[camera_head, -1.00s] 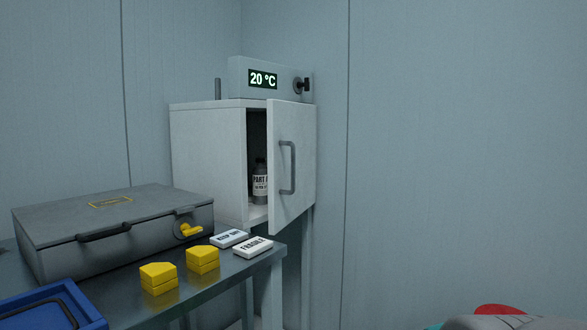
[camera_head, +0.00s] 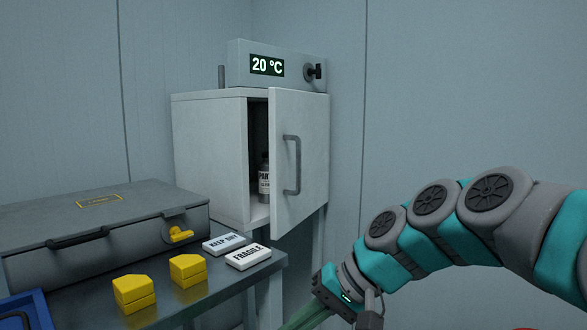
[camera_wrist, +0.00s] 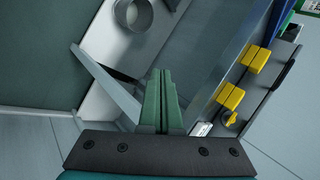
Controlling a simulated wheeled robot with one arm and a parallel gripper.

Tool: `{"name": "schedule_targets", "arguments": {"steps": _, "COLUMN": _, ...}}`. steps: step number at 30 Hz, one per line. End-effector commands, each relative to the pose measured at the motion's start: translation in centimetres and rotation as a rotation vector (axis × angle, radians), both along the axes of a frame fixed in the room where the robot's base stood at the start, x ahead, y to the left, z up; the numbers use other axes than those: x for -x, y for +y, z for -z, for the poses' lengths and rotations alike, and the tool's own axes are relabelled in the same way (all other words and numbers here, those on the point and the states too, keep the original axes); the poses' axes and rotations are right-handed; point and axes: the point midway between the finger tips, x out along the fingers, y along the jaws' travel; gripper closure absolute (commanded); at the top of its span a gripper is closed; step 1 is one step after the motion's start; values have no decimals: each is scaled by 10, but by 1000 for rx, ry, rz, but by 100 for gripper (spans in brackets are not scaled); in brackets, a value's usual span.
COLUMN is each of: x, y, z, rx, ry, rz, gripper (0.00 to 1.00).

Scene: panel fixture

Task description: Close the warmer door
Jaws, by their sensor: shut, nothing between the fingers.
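The warmer (camera_head: 208,150) is a pale grey cabinet with its door (camera_head: 303,150) standing partly open. The door swings out toward the right and has a grey vertical handle (camera_head: 297,165). A labelled bottle (camera_head: 263,182) shows inside, partly hidden by the door. My gripper (camera_head: 294,322) is low at the bottom edge of the head view, below and in front of the door, apart from it there. In the wrist view its green fingers (camera_wrist: 160,90) are together and empty. A slanted pale panel (camera_wrist: 106,84) beside them looks like the door.
The table at left holds a grey case (camera_head: 110,225), yellow blocks (camera_head: 134,292), two labelled white blocks (camera_head: 248,257) and a blue tray (camera_head: 30,312). The wall area right of the warmer is clear.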

Motion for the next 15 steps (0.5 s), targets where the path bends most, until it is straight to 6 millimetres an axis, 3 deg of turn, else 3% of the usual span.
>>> {"name": "schedule_targets", "arguments": {"steps": 3, "x": -54, "y": 8, "z": -50, "rx": -181, "ry": -22, "rz": 47, "gripper": 100}}
{"name": "schedule_targets", "arguments": {"steps": 7, "x": -115, "y": -2, "z": -105, "rx": -387, "ry": -45, "rz": 119, "gripper": 100}}
{"name": "schedule_targets", "arguments": {"steps": 12, "x": -189, "y": -44, "z": -158, "rx": -617, "ry": -79, "rz": 230, "gripper": 100}}
{"name": "schedule_targets", "arguments": {"steps": 15, "x": -220, "y": -72, "z": -175, "rx": -710, "ry": -99, "rz": 286, "gripper": 100}}
